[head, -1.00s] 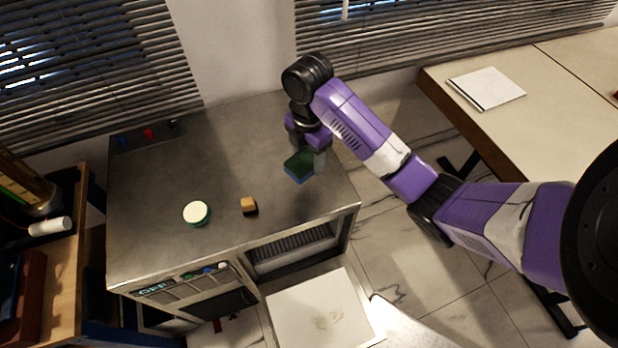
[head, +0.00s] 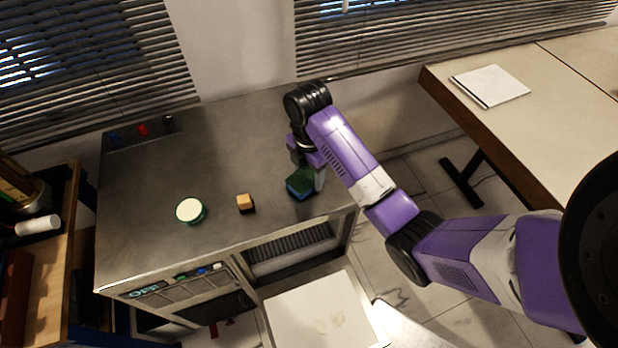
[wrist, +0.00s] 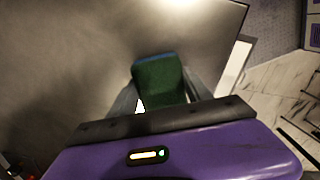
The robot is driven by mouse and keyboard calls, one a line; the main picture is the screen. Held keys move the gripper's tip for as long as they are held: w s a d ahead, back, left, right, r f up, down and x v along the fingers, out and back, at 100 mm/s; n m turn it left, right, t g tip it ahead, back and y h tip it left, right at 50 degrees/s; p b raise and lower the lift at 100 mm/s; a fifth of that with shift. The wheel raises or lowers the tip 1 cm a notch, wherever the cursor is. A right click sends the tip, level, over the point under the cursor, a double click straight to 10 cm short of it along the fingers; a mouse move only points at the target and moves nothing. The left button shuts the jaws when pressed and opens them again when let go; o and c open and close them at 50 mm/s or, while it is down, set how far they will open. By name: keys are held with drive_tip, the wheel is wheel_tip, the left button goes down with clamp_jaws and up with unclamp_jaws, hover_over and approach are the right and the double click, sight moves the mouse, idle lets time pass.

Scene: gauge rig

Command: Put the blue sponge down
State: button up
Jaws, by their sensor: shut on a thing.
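The blue sponge (head: 301,184) has a dark green top and a blue lower side. It is at the right part of the grey metal worktop (head: 225,150). My gripper (head: 307,178) is shut on it, with a pale finger showing at its right side. In the wrist view the sponge (wrist: 160,82) sits between the two fingers, its green face toward the camera and a blue edge at the far end. Whether its underside touches the worktop cannot be told.
A round white-and-green item (head: 190,211) and a small tan-and-black block (head: 245,203) stand left of the sponge. The worktop's right edge is close to the gripper. A beige table (head: 560,90) with a white pad (head: 490,85) stands at the right. The worktop's middle is clear.

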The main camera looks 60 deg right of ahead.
drive_tip(key=shift+f, duration=0.4)
drive_tip(key=shift+f, duration=0.15)
drive_tip(key=o, duration=1.2)
